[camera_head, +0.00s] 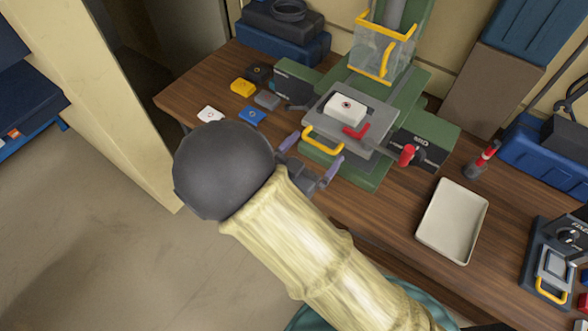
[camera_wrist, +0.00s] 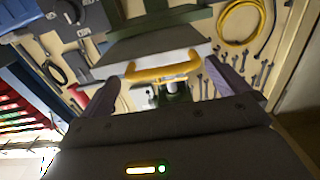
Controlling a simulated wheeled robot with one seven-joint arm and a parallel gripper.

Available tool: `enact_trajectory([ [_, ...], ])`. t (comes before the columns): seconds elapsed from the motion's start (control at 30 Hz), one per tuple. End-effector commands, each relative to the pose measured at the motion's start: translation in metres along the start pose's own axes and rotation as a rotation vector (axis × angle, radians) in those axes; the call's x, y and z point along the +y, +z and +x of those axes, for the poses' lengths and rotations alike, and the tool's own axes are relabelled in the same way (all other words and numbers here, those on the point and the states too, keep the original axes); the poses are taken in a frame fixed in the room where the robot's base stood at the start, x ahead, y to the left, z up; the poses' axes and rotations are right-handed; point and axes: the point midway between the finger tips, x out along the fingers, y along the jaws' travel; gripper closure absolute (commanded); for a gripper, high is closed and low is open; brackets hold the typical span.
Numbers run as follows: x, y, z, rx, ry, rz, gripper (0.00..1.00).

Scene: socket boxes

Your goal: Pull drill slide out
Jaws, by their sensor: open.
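The drill slide (camera_head: 376,131) is a grey plate on the green drill machine (camera_head: 352,168), with a yellow handle (camera_head: 322,139) at its front edge. A white box (camera_head: 345,109) with a dark round mark sits on the slide, beside a red lever (camera_head: 356,132). My gripper (camera_head: 313,160) is open in front of the slide, close to the yellow handle. In the wrist view the yellow handle (camera_wrist: 162,69) lies between and beyond the two fingers of my gripper (camera_wrist: 180,92). I cannot tell whether either finger touches it.
A clear guard (camera_head: 382,55) with yellow edges stands above the slide.

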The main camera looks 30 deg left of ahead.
Motion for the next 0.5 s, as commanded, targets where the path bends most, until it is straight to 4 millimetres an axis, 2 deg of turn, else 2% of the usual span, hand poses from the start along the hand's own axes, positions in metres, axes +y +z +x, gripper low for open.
enact_trajectory([
  [0.17,-0.001,0.003,-0.024,-0.002,-0.003,0.002,0.00],
  [0.5,0.000,0.003,-0.091,-0.002,-0.003,0.002,0.00],
])
